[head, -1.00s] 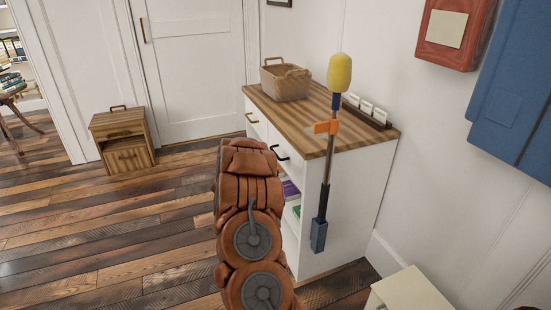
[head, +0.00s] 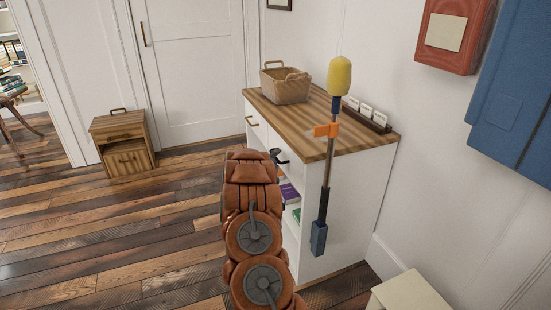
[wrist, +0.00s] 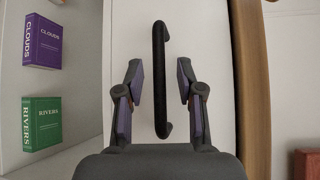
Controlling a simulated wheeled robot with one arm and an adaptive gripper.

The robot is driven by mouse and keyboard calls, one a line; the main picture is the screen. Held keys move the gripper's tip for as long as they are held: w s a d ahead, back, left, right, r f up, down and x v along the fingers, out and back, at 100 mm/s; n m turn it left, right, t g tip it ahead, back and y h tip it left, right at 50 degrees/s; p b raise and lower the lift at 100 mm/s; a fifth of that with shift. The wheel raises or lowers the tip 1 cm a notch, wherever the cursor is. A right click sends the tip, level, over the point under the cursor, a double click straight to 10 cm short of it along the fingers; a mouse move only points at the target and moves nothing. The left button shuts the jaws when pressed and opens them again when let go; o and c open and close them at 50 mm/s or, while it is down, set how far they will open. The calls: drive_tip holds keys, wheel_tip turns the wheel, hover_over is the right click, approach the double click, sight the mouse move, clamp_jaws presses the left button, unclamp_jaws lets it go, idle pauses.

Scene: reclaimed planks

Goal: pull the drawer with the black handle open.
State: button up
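The black handle (wrist: 160,75) is a long bar on a white drawer front (wrist: 210,45), in the middle of the wrist view. My gripper (wrist: 158,88) is open, with one finger on each side of the bar and a gap showing on both sides. In the head view my gripper (head: 279,156) is a small dark shape at the drawer front, mostly hidden by my arm, and I cannot tell it from the handle there. The drawer looks flush with the white cabinet (head: 345,200).
Below the drawer is an open shelf with a purple book (wrist: 42,41) and a green book (wrist: 41,122). A second drawer has a brass handle (head: 251,121). A basket (head: 285,84) stands on the wooden top. A small wooden cabinet (head: 122,143) stands left. The floor between is clear.

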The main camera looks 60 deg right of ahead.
clamp_jaws()
idle(0.5)
